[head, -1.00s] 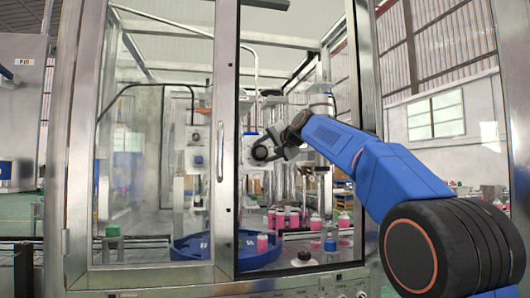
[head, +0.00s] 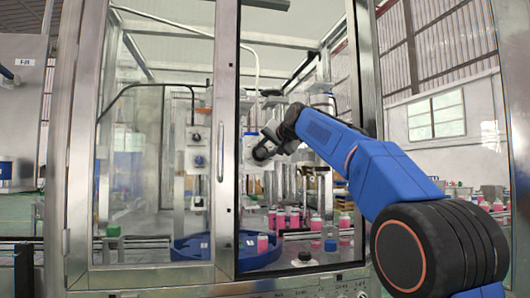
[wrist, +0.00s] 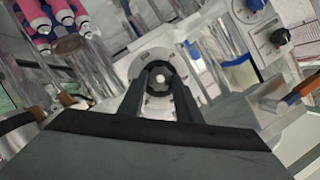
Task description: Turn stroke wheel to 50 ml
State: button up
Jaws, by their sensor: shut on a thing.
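The stroke wheel (wrist: 137,68) is a pale round disc with markings around a dark hub, at the centre of the wrist view. My gripper (wrist: 160,82) has both dark fingers closed on the hub in the middle of the wheel. In the head view my gripper (head: 262,150) is inside the machine at the open door, against a white plate that it mostly hides. The wheel's scale is too small to read, so I cannot tell its setting.
Pink bottles (head: 290,218) stand below and to the right of my gripper. A blue round tray (head: 192,247) is at the lower middle. The door post (head: 226,140) is close on the left. A panel with a blue knob and a black knob (wrist: 280,37) is at upper right in the wrist view.

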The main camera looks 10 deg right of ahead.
jog(key=shift+a+n+h, duration=0.1)
jog(key=shift+n+h, duration=0.5)
jog(key=shift+n, duration=0.2)
jog(key=o, duration=1)
jog(key=shift+o, duration=0.2)
jog(key=shift+r, duration=0.1)
jog(key=v, duration=1.7)
jog(key=shift+r, duration=0.35)
jog(key=shift+s, duration=0.1)
